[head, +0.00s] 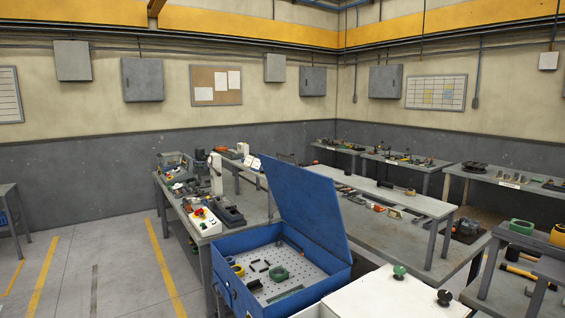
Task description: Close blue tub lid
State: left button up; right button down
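The blue tub (232,292) stands at the bottom middle of the head view, in front of the workbench. Its blue lid (308,203) is open, hinged along the tub's right side and tilted up steeply. Inside, on a light perforated floor (302,268), lie a green ring-shaped part (279,274), a yellow ring (239,270), several small dark pieces and a green bar (285,294). Neither of my grippers is in view, so their position relative to the lid does not show.
A white box top (385,297) with a green knob (399,271) and a black knob (444,297) stands right of the tub. A workbench (250,213) with tools is behind. Other benches fill the right side. Floor at the left (110,270) is clear.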

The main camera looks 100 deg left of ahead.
aim_at(306, 200)
jog(key=i+l+u, duration=0.1)
jog(key=u, duration=1.5)
